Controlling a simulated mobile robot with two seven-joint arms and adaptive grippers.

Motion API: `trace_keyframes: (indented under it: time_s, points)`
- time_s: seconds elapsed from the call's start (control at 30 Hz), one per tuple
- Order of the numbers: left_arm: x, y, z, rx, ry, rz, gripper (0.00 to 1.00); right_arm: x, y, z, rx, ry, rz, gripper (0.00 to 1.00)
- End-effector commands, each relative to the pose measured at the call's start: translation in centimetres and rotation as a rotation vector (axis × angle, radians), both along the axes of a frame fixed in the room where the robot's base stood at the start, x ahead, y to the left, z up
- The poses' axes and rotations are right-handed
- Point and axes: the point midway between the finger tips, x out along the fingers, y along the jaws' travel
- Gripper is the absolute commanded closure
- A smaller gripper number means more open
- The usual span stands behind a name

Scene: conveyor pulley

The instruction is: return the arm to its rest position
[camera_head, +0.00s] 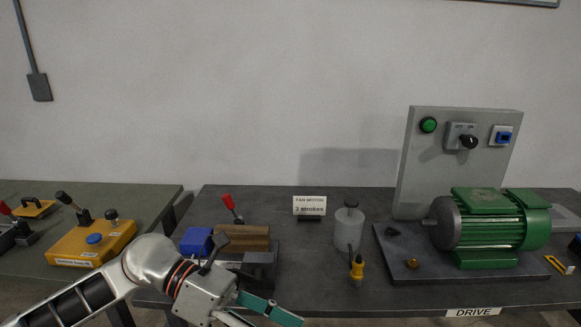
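My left arm comes in from the lower left and ends in my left gripper (262,313) at the bottom edge, in front of the dark workbench (320,276). One teal, finger-like part points down to the right. A grey part lies beside it, and the lower end is cut off by the frame, so I cannot tell whether the gripper is open or shut. My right arm and gripper are not in view.
Close behind the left gripper stand a vise-like block with a brown top (242,238) and a blue block (196,241). A yellow box (92,243) is at left. A bottle (348,229), yellow-handled tool (356,267) and green motor (490,222) stand to the right.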

Motion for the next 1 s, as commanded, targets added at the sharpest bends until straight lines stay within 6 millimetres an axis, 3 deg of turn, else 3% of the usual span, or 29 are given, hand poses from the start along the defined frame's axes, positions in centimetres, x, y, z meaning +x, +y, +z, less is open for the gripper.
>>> trace_keyframes:
  time_s: [0.1, 0.2, 0.33, 0.47, 0.57, 0.73, 0.87, 1.0]
  points:
    - [-0.4, -2.6, 1.7, -0.208, 0.226, 0.103, 0.53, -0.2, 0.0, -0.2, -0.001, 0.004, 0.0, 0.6]
    - [0.6, -3.4, 3.1, -0.368, 0.425, 0.21, 0.53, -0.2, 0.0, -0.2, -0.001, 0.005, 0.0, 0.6]
    - [3.1, -2.8, 3.5, -0.558, 0.704, 0.371, 0.53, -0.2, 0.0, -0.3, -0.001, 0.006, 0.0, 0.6]
    - [6.2, -0.5, 1.6, -0.729, 1.003, 0.553, 0.53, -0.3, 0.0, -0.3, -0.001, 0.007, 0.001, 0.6]
    - [8.3, 2.2, -1.8, -0.846, 1.238, 0.709, 0.53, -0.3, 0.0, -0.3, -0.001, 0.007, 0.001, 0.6]
    - [9.5, 7.7, -10.8, -1.018, 1.642, 0.996, 0.53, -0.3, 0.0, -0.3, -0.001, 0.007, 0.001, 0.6]
    - [7.8, 11.6, -18.5, -1.115, 1.907, 1.204, 0.53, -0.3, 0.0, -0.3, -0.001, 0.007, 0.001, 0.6]
    - [3.7, 15.1, -26.3, -1.196, 2.161, 1.42, 0.53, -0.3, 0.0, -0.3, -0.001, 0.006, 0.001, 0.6]
